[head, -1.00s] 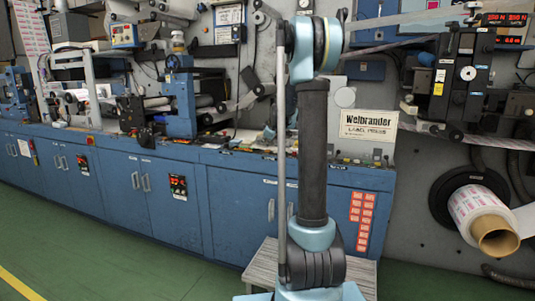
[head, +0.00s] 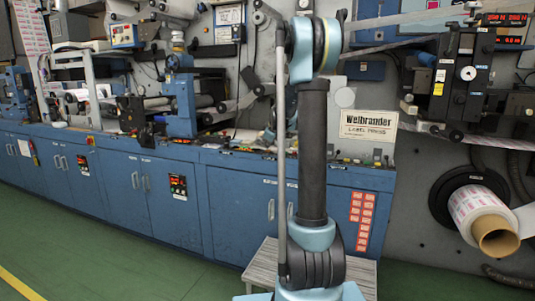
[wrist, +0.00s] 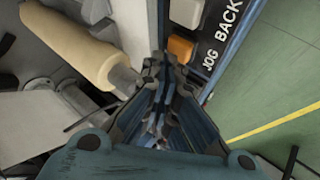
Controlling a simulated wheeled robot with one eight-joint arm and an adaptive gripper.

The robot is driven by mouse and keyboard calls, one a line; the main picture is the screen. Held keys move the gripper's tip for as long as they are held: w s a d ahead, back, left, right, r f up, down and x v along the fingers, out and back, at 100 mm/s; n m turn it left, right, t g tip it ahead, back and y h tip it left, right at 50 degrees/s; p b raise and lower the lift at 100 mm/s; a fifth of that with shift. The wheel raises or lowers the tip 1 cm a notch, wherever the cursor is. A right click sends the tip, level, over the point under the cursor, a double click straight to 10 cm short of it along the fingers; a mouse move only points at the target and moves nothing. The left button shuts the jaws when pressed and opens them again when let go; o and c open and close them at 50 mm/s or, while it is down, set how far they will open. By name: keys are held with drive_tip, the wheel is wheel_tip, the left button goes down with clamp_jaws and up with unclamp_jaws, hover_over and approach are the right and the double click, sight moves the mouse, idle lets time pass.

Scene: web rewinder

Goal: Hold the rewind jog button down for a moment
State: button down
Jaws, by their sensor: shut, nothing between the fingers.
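An orange button (wrist: 180,47) shows in the wrist view on a dark panel, beside white lettering that reads "JOG BACK" (wrist: 222,38). A whitish button (wrist: 186,12) sits above it at the top edge. The rest of the panel is cut off, and I cannot tell from the lettering which button is the rewind jog. My gripper (wrist: 165,65) is shut and empty, with its fingertips just below the orange button in the picture. I cannot tell whether they touch it. In the head view my own arm hides the gripper and this panel.
A beige roll (wrist: 75,45) lies left of the fingers in the wrist view, with a pale metal plate (wrist: 40,125) below it. Green floor (wrist: 275,85) is open on the right. In the head view a printed label roll (head: 475,210) stands out at the right.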

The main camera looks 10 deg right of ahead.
drive_tip(key=shift+f, duration=0.45)
idle(0.6)
drive_tip(key=shift+r, duration=0.15)
idle(2.5)
drive_tip(key=shift+r, duration=0.75)
drive_tip(key=shift+r, duration=2.5)
